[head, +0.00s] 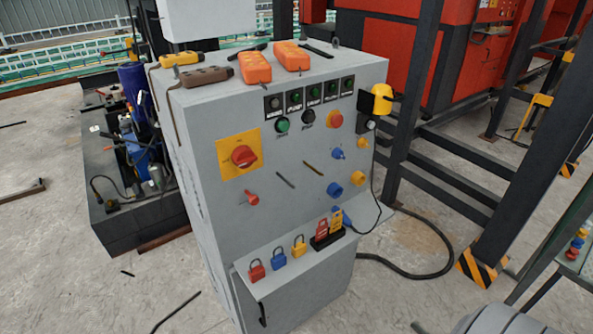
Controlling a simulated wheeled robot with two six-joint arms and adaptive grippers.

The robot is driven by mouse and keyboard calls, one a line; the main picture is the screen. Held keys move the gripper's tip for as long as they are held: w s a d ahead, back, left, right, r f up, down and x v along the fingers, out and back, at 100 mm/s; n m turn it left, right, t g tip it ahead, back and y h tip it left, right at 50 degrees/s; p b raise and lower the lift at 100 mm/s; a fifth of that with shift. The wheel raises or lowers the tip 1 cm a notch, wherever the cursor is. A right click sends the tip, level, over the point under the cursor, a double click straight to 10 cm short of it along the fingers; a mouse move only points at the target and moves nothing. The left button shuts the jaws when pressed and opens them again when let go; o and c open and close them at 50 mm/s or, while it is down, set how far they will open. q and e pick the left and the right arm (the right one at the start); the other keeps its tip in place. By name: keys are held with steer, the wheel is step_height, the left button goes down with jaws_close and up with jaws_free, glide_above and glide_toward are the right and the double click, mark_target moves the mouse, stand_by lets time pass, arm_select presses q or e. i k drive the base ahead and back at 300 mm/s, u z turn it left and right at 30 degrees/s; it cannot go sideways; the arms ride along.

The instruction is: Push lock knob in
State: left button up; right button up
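A grey control cabinet (219,185) stands in the middle of the head view. Its sloped front has several knobs and buttons, and I cannot tell which is the lock knob. A red rotary switch (244,156) sits on a yellow plate, with a small red handle (251,198) below it. On the right are a red button (335,119) on a yellow ring, blue knobs (334,189) and yellow knobs (358,178). How far any knob stands out is unclear. Neither of my grippers is in view.
A ledge below the panel holds red (257,271), blue (279,259) and yellow (299,246) padlocks. Orange boxes (255,67) lie on the cabinet top. A black cable (420,275) lies on the floor at right, near a dark post (500,215). Floor in front is mostly clear.

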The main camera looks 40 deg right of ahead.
mark_target(253, 199)
steer(key=u, duration=0.3)
steer(key=k, duration=0.8)
steer(key=u, duration=0.65)
steer(key=k, duration=0.55)
steer(key=z, duration=0.45)
steer(key=i, duration=0.85)
steer(key=u, duration=0.15)
